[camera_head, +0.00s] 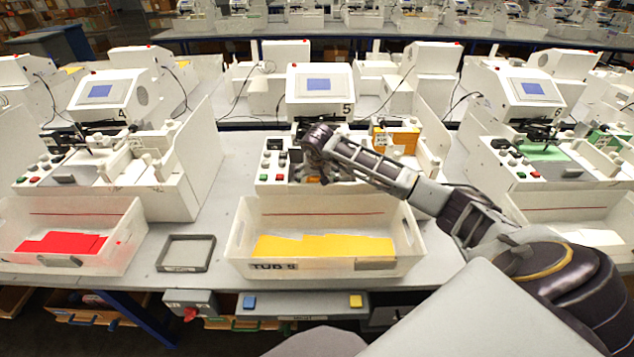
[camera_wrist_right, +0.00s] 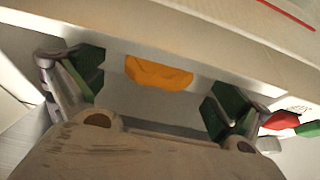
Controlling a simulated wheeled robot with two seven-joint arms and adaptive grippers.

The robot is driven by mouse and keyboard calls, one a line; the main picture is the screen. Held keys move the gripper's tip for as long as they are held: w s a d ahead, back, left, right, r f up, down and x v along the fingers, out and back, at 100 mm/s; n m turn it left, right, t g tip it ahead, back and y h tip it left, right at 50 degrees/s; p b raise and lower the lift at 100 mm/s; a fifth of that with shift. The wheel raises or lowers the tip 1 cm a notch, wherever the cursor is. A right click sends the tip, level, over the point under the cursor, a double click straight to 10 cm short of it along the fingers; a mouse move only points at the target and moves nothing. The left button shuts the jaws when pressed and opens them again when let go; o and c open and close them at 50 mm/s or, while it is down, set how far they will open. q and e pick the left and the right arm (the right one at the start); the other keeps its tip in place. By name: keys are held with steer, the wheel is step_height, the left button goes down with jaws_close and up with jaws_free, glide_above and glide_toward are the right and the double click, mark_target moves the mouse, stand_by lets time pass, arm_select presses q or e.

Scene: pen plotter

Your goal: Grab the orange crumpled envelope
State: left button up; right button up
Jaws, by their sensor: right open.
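An orange piece (camera_wrist_right: 158,73), which looks like the crumpled envelope, shows in the right wrist view as a rounded shape under the edge of a pale panel. Only part of it is visible, so I cannot tell its full form. My right gripper (camera_wrist_right: 152,90) is open, its green-padded fingers apart to either side of the orange piece, with nothing held between them. In the head view my right gripper (camera_head: 312,170) reaches down into the front of machine 5 (camera_head: 320,84), and its wrist hides most of that spot. My left gripper is not in view.
A white tub (camera_head: 325,211) with yellow envelopes (camera_head: 322,247) stands in front of machine 5. An orange stack (camera_head: 397,138) sits on the machine's right side. Buttons (camera_head: 271,165) lie left of the gripper. A grey empty tray (camera_head: 186,253) lies left of the tub.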

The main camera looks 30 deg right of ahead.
steer(key=shift+x, duration=0.9)
steer(key=c, duration=0.8)
